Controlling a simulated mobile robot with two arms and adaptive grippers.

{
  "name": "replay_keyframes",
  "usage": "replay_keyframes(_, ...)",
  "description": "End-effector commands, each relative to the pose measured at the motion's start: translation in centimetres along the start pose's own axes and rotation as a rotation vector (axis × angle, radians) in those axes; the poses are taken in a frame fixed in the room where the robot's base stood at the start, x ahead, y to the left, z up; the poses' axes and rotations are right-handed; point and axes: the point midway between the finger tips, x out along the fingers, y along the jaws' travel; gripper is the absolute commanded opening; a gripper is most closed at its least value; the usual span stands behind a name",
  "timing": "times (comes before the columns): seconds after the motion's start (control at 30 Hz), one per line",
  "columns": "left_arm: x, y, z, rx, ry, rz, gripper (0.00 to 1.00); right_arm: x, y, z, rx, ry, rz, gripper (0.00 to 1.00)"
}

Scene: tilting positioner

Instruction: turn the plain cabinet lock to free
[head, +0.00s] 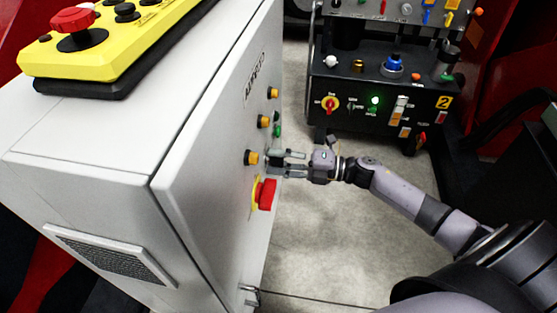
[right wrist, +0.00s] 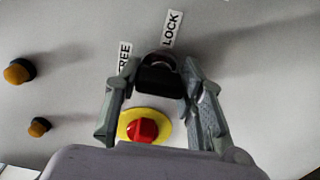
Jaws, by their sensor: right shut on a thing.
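The plain cabinet lock is a black knob (right wrist: 160,76) on the cabinet's light front, in the right wrist view. A FREE label (right wrist: 125,58) and a LOCK label (right wrist: 173,30) sit just beyond it. My right gripper (right wrist: 161,68) has a finger on each side of the knob and is shut on it. I cannot tell which label the knob points at. In the head view my right gripper (head: 284,163) reaches the front of the white cabinet (head: 205,150) from the right, and its fingers hide the lock. My left gripper is not in view.
A red switch on a yellow plate (head: 264,194) sits just below my right gripper. Several orange-yellow buttons (head: 251,157) stick out of the cabinet front. A yellow pendant (head: 100,45) lies on the cabinet top. A black control panel (head: 380,95) stands behind. The floor between is clear.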

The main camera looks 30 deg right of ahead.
Motion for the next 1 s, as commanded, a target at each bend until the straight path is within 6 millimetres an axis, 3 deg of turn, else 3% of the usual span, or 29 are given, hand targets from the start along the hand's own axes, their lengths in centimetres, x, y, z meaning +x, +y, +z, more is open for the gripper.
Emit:
replay_keyframes(0.23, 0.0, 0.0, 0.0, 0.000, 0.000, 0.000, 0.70, 0.0, -0.1, -0.1, -0.003, 0.001, -0.002, 0.08)
replay_keyframes(0.27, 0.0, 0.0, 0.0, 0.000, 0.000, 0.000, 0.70, 0.0, -0.1, -0.1, -0.003, 0.001, -0.002, 0.37)
replay_keyframes(0.53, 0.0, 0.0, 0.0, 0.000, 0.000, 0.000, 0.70, 0.0, -0.1, 0.0, -0.001, 0.001, -0.002, 0.55)
replay_keyframes(0.87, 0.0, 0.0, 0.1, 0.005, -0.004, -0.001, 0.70, -0.2, -0.1, 0.0, 0.000, 0.000, -0.001, 0.57)
replay_keyframes(1.0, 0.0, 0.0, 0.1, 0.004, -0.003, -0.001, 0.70, -1.5, -0.2, 0.0, 0.001, -0.001, -0.005, 0.57)
